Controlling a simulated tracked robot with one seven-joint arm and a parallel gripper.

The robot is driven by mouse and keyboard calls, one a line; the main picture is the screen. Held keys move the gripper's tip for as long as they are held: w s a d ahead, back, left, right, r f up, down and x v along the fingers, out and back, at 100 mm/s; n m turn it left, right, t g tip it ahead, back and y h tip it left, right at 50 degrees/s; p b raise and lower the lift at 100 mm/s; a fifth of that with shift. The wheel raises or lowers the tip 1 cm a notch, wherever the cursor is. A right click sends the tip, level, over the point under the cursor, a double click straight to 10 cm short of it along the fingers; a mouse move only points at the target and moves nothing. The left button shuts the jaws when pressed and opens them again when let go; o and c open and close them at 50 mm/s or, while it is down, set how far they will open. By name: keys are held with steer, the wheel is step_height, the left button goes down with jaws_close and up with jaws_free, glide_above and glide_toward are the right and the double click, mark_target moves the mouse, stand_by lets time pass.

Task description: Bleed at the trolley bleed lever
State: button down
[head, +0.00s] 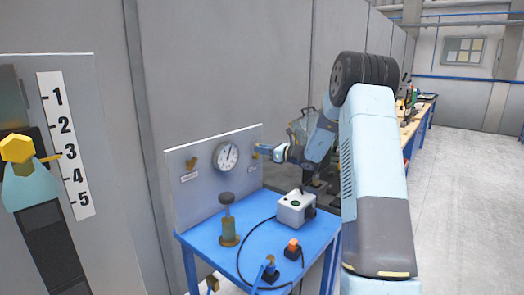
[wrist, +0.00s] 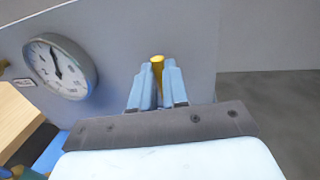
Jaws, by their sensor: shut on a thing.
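The trolley (head: 262,240) is a blue table with a grey upright panel (head: 205,190) at its back. A brass lever (wrist: 157,63) stands out from the panel, right of the round gauge (wrist: 60,66). My gripper (wrist: 157,84) is shut on this lever, one light-blue finger on each side of it. In the head view my gripper (head: 261,150) reaches the panel's right part from the right, and the fingers hide most of the lever. Another brass lever (head: 191,162) sits left of the gauge (head: 227,157), above a small label (head: 189,177).
On the trolley top stand a brass and dark cylinder (head: 229,225), a grey box (head: 296,208) with a black cable, and an orange-topped switch (head: 292,248). A numbered scale (head: 65,140) is at the left. A workbench (head: 412,125) and clear floor (head: 470,190) lie right.

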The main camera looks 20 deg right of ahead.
steer(key=n, duration=0.1)
steer(key=a+n, duration=0.1)
steer(key=n, duration=0.1)
steer(key=s+n, duration=0.1)
steer(key=shift+a+h, duration=0.25)
steer(key=shift+h, duration=0.15)
steer(key=n, duration=0.1)
steer(key=a+f+n+h, duration=0.1)
steer(key=n, duration=0.1)
steer(key=s+n, duration=0.1)
steer(key=n, duration=0.1)
steer(key=shift+a+f+g, duration=0.15)
steer(key=shift+a+g, duration=0.15)
steer(key=n, duration=0.1)
steer(key=f+n+h, duration=0.1)
steer(key=n, duration=0.1)
steer(key=a+f+n, duration=0.1)
steer(key=shift+s+n, duration=0.3)
steer(key=shift+s, duration=0.1)
steer(key=shift+a+f+n+t+h, duration=0.1)
steer(key=shift+f+n+t+h, duration=0.4)
steer(key=shift+n, duration=0.6)
steer(key=shift+s+f, duration=0.1)
steer(key=shift+f, duration=0.05)
steer(key=c, duration=1.2)
jaws_free()
steer(key=shift+c, duration=0.2)
steer(key=shift+o, duration=0.6)
